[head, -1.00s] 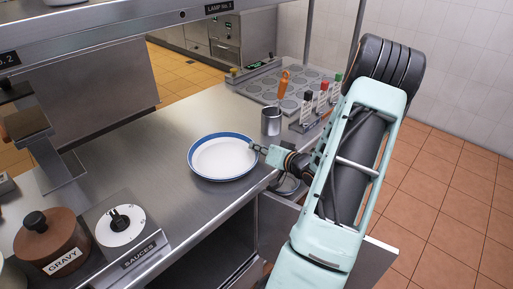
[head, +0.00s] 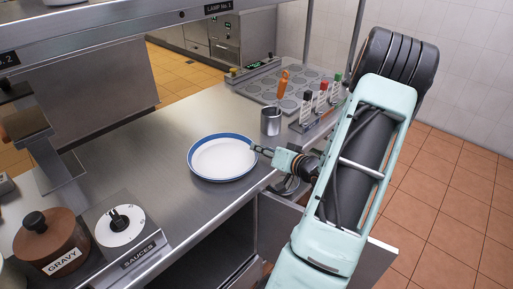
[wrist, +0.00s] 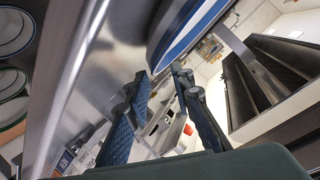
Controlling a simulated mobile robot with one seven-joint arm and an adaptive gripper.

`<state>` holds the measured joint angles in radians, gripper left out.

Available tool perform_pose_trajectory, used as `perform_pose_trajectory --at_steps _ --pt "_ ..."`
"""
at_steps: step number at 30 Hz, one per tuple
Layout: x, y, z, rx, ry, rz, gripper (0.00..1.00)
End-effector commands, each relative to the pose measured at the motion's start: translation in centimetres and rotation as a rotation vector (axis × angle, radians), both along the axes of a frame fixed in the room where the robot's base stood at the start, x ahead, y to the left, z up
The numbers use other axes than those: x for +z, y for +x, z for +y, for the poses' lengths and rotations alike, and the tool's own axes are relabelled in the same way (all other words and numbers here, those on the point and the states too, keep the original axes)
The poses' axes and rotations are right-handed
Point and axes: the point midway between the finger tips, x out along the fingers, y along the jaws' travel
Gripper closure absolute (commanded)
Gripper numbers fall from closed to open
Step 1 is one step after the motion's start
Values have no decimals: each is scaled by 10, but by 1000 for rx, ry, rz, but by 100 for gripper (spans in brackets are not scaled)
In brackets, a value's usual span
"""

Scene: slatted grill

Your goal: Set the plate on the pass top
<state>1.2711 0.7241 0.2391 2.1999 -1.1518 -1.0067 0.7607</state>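The white plate with a blue rim (head: 223,157) lies flat on the steel pass top (head: 150,190). My gripper (head: 254,148) is at the plate's right edge in the head view, with its fingertips close to the rim. In the wrist view the two fingers of my gripper (wrist: 162,80) stand apart with nothing between them. The plate (wrist: 185,38) shows there just beyond the fingertips, its blue band at the top. Whether a fingertip still touches the rim is hard to tell.
The steel left of the plate is clear.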

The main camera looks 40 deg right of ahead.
Motion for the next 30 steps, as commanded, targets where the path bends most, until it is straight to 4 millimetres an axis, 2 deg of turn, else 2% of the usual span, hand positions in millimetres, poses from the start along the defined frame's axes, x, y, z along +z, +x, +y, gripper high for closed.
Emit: perform_pose_trajectory --at_steps 1,6,12,18,30 --pt "4 -12 -2 -4 -3 1 78" --pt "16 -47 -1 -4 -2 1 78" --pt "25 -76 1 -1 -2 0 78" --pt "28 -85 2 0 -1 0 78" --pt "28 -85 2 0 -1 0 78"
